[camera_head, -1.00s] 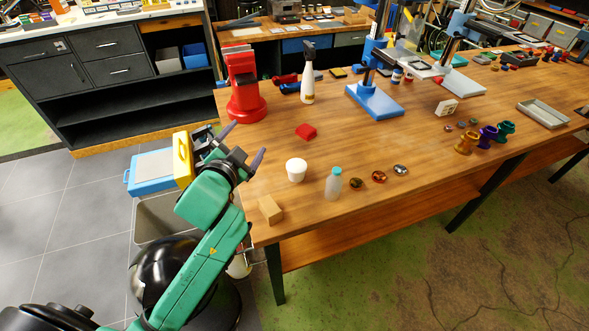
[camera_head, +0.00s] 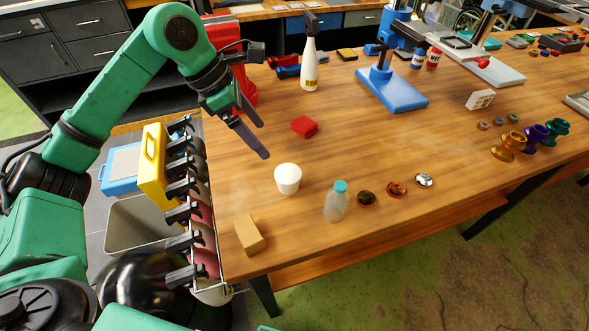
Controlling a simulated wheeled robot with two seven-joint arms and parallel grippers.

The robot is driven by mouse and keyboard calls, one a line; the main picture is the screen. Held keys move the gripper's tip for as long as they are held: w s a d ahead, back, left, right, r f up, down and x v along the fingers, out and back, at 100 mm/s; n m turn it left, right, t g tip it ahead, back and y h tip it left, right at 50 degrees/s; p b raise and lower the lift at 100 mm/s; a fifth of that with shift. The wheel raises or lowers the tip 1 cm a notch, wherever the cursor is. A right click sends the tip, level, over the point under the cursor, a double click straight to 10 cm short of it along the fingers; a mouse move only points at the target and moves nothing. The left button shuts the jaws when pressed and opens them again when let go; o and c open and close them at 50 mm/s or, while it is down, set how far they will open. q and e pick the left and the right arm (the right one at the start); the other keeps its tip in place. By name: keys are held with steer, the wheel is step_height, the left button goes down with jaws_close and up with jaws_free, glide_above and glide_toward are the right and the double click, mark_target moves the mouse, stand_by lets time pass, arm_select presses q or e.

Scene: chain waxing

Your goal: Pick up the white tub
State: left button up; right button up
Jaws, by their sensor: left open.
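The white tub (camera_head: 288,179) stands upright on the wooden table near its front left part. My left gripper (camera_head: 264,140) is open and empty, above the table, up and to the left of the tub in the picture. Its fingers point down toward the lower right and appear apart from the tub. The tub is fully in view. My right gripper is not in view.
A clear bottle with a teal cap (camera_head: 337,201) stands just right of the tub. A tan block (camera_head: 248,235) lies at the lower left edge, and a red block (camera_head: 304,126) lies behind the tub. Small dishes (camera_head: 396,189) sit to the right.

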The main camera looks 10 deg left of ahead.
arm_select(q)
steer(key=p, duration=0.3)
glide_toward(287, 173)
steer(key=s+f, duration=0.1)
steer(key=p+x, duration=0.1)
steer(key=x, duration=0.2)
steer(key=w+p+x, duration=0.1)
steer(key=p+x, duration=0.1)
steer(key=x, duration=0.2)
steer(key=shift+w+d+p, duration=0.1)
steer(key=shift+d+p, duration=0.1)
steer(key=shift+p, duration=0.1)
steer(key=shift+d+f, duration=0.15)
steer(key=shift+f, duration=0.1)
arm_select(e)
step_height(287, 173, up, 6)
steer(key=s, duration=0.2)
